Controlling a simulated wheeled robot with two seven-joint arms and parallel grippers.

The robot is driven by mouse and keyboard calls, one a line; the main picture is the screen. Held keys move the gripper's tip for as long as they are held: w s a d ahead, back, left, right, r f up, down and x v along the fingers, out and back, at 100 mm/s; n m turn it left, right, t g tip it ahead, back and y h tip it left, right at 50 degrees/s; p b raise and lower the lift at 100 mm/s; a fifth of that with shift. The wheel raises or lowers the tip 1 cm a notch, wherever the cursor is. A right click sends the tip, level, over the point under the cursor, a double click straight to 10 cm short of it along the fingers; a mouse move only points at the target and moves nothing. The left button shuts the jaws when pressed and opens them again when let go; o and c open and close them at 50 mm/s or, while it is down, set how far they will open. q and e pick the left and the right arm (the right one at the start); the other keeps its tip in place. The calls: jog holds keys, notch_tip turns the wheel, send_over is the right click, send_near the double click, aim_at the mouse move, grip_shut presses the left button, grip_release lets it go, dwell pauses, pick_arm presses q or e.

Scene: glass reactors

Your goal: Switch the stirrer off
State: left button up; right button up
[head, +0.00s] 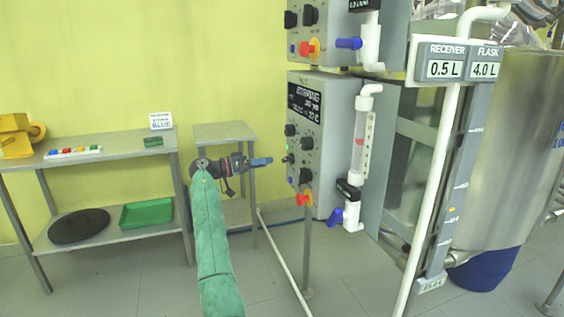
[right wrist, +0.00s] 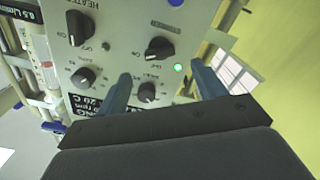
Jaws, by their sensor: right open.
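The grey control box (head: 327,120) has a black display whose blurred heading seems to read "STIRRING", with several black knobs below it. A green lamp (head: 291,148) is lit on its front; it also shows in the right wrist view (right wrist: 179,68). My right gripper (head: 268,161) points at the box front, just left of a small black knob (head: 289,158). In the right wrist view my open fingers (right wrist: 161,73) stand either side of a small black knob (right wrist: 147,92); contact cannot be told. A larger black knob (right wrist: 160,48) lies beyond. My left gripper is out of view.
A side table (head: 222,133) and a bench (head: 105,148) stand left. A steel vessel (head: 515,150) is right.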

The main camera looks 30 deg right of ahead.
aim_at(284, 160)
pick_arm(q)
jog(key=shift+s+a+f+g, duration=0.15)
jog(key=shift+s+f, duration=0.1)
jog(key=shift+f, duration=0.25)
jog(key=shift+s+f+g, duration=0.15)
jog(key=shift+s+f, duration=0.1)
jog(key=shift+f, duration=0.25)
pick_arm(e)
jog(key=shift+x, duration=3.7)
jog(key=shift+s, duration=0.1)
jog(key=c, duration=1)
